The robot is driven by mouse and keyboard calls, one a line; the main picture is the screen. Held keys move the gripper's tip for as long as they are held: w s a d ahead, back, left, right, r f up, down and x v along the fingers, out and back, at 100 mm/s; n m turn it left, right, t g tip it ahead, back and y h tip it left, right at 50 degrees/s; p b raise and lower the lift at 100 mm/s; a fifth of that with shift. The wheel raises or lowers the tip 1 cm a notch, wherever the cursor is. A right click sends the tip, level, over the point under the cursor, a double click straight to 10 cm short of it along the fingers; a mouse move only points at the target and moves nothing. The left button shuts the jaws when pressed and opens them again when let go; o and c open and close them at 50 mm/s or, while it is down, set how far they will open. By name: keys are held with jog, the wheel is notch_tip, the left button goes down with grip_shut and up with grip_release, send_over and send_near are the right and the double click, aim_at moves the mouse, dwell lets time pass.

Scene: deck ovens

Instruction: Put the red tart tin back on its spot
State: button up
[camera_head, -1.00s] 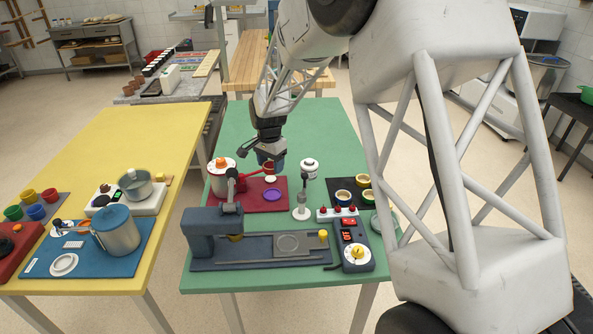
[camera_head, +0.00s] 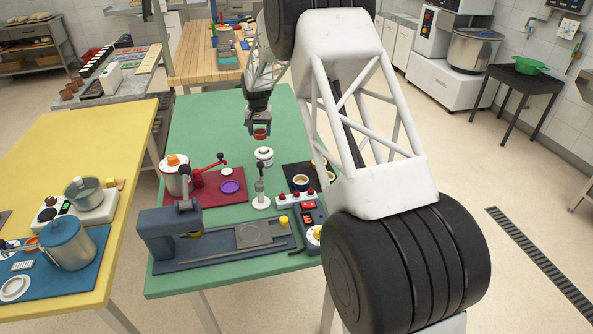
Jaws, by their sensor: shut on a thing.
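My gripper (camera_head: 260,124) points down over the back part of the green table, shut on the small red tart tin (camera_head: 260,133). The tin appears to be held above the table, but I cannot tell how high. It is behind the white lidded jar and to the right of the red mat (camera_head: 207,196). On the mat lie a white disc (camera_head: 227,171) and a purple tin (camera_head: 230,187), apart from my gripper. Which place is the red tin's spot is not clear from the view.
The white lidded jar (camera_head: 264,155) and a white stand (camera_head: 261,195) are right of the mat. A dark tray (camera_head: 300,172) holds yellow-rimmed tins. A grey machine (camera_head: 170,230) fills the front. The back left green tabletop is clear.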

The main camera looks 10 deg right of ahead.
aim_at(297, 169)
jog(key=shift+n, duration=0.8)
jog(key=w+d, duration=0.1)
jog(key=d, duration=0.1)
jog(key=w+d+f, duration=0.1)
jog(key=w+d, duration=0.1)
jog(key=d, duration=0.1)
jog(key=w+d+f, duration=0.1)
jog(key=w+d, duration=0.1)
jog(key=d, duration=0.1)
jog(key=shift+w, duration=0.2)
jog(key=d, duration=0.3)
jog(key=shift+s+d, duration=0.15)
jog(key=shift+d, duration=0.1)
jog(key=shift+s+d+r+m, duration=0.15)
jog(key=shift+s+r+m, duration=0.1)
jog(key=shift+s, duration=0.25)
jog(key=shift+s+d+r+m, duration=0.15)
jog(key=shift+s+m, duration=0.1)
jog(key=shift+s, duration=0.2)
jog(key=s+r+m, duration=0.2)
jog(key=s+m, duration=0.1)
jog(key=s, duration=0.5)
jog(key=s+a+r+m, duration=0.1)
jog(key=s+r+m, duration=0.1)
jog(key=s, duration=0.7)
jog(key=shift+s+a+r+m, duration=0.2)
jog(key=shift+s+r+m, duration=0.1)
jog(key=shift+m, duration=0.3)
jog(key=shift+f, duration=0.15)
